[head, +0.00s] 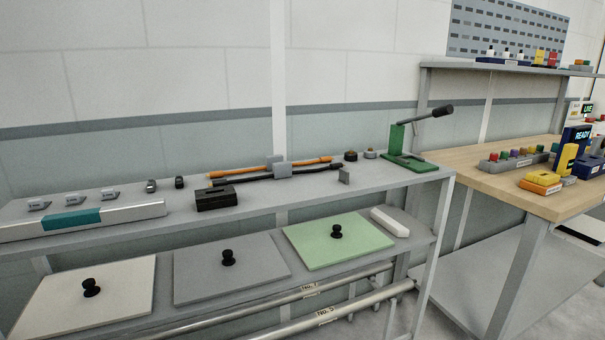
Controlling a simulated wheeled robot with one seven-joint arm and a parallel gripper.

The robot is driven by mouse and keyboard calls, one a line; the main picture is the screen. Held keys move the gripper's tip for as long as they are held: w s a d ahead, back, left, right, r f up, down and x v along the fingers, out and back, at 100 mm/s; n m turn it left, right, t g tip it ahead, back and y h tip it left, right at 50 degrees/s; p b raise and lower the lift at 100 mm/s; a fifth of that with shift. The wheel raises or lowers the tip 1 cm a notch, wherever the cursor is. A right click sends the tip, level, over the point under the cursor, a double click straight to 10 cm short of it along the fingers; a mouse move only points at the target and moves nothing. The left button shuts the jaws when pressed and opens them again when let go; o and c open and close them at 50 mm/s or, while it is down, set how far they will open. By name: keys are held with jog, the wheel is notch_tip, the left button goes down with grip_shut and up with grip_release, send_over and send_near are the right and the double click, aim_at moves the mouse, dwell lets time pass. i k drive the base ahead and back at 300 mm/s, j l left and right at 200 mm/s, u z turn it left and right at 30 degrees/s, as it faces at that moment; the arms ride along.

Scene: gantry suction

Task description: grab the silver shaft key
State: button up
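I cannot make out for certain which thing is the silver shaft key. Small pieces stand on the upper shelf of the grey rack (290,205). They include a small grey and dark piece (151,186), a small black piece (179,182) and several small grey labelled blocks (76,199) in a row at the left. A long silver bar (130,214) with a teal middle lies along the front edge there. My gripper is not in view.
Knobbed panels, one light green (355,248), lie on the lower shelf. A wooden-topped bench (510,188) holds coloured parts at the right.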

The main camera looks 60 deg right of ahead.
aim_at(344, 175)
jog(key=k+l+u, duration=0.15)
jog(key=l+u, duration=0.3)
jog(key=k+l+u, duration=0.2)
jog(key=u, duration=0.25)
jog(key=k+l+u, duration=0.2)
jog(key=k+l, duration=0.25)
jog(key=k+l+u, duration=0.15)
jog(key=k+l, duration=0.25)
jog(key=k, duration=0.15)
jog(key=k+l+u, duration=0.2)
jog(key=k, duration=0.3)
jog(key=k+l, duration=0.25)
jog(key=k, duration=0.2)
jog(key=k+l, duration=0.3)
jog(key=k, duration=0.1)
